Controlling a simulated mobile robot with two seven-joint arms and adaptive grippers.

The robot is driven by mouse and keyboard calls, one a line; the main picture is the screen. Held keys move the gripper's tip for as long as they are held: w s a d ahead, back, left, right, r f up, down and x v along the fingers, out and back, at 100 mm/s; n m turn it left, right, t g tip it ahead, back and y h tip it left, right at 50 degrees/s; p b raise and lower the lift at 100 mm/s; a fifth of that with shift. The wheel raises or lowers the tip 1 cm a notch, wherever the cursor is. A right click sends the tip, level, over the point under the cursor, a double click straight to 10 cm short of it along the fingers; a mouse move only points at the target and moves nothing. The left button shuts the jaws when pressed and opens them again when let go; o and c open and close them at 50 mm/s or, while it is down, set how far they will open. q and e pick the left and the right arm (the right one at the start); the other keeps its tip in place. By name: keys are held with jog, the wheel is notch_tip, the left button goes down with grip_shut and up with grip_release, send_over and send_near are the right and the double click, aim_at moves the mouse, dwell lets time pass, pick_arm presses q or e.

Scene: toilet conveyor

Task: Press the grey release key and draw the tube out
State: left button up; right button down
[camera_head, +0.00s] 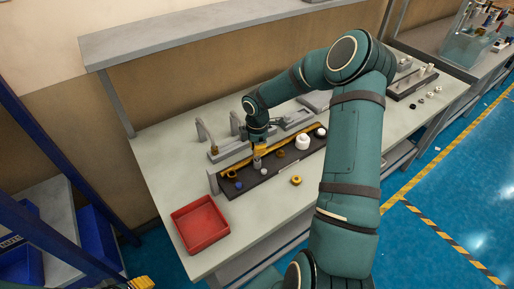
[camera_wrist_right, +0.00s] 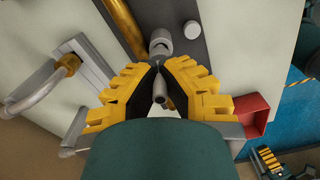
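A grey fitting with a round collar (camera_wrist_right: 161,38) stands on the dark strip in the right wrist view. A thin grey tube (camera_wrist_right: 160,90) points from it toward the camera. My right gripper (camera_wrist_right: 160,67) has its yellow fingertips on either side of the tube, close to the collar. I cannot tell if they touch it. In the head view the right gripper (camera_head: 258,149) is over the fitting (camera_head: 257,163), pointing down. I cannot make out a separate release key. My left gripper (camera_head: 141,283) shows only partly at the bottom left, away from the bench.
A red tray (camera_head: 201,224) stands at the bench's front left. The dark strip (camera_head: 245,187) carries several small parts, with a yellow ring (camera_head: 296,180) beside it. A shelf (camera_head: 200,37) runs above the back.

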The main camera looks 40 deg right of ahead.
jog(key=shift+r, duration=0.2)
jog(key=shift+r+p, duration=1.55)
jog(key=shift+r, duration=0.3)
